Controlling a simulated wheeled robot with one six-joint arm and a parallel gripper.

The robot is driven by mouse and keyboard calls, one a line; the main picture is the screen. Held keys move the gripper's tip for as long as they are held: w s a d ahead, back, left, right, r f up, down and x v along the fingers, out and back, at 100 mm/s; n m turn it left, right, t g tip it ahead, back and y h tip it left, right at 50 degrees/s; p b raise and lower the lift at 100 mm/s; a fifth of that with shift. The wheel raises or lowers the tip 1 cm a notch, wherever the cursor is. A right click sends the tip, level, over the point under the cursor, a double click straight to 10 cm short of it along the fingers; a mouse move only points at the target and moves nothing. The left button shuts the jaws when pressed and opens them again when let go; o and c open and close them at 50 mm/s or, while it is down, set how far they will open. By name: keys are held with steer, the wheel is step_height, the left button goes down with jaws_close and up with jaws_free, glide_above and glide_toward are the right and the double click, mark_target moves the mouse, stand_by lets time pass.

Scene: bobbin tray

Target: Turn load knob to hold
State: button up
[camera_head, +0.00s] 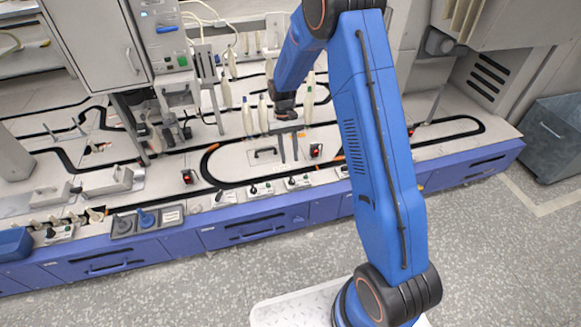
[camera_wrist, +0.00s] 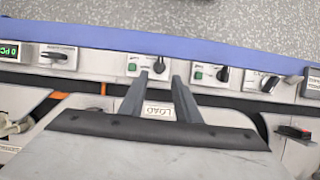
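A white label reading LOAD (camera_wrist: 158,111) shows between my fingers in the wrist view. Just beyond the fingertips is a white panel with a green button and a black knob (camera_wrist: 158,66), near the left fingertip. A similar panel with a black knob (camera_wrist: 222,74) is to the right. I cannot tell for certain which knob the LOAD label belongs to, and the knob settings are too small to read. My gripper (camera_wrist: 160,77) is open and empty, its two fingers apart; in the head view it (camera_head: 289,160) hangs above the worktop, behind the front row of panels.
More control panels line the blue front edge, including a black lever (camera_wrist: 60,54) at left and another knob (camera_wrist: 270,84) at right. Red switches (camera_head: 188,177) stand on the worktop. Pale bobbins (camera_head: 247,117) stand behind my gripper. The floor in front is clear.

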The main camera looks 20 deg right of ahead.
steer(key=v, duration=0.8)
steer(key=shift+r, duration=0.2)
steer(key=shift+w, duration=0.1)
steer(key=s+d+r+t, duration=0.2)
steer(key=s+r, duration=0.7)
steer(key=r, duration=0.1)
steer(key=s+d+r+t, duration=0.2)
steer(key=s+r, duration=0.6)
steer(key=r, duration=0.2)
steer(key=s+d+r+t, duration=0.1)
steer(key=s+t, duration=0.1)
steer(key=s, duration=0.9)
steer(key=s+d+r+t, duration=0.2)
steer(key=s+t, duration=0.1)
steer(key=s, duration=0.9)
steer(key=shift+s+r, duration=0.2)
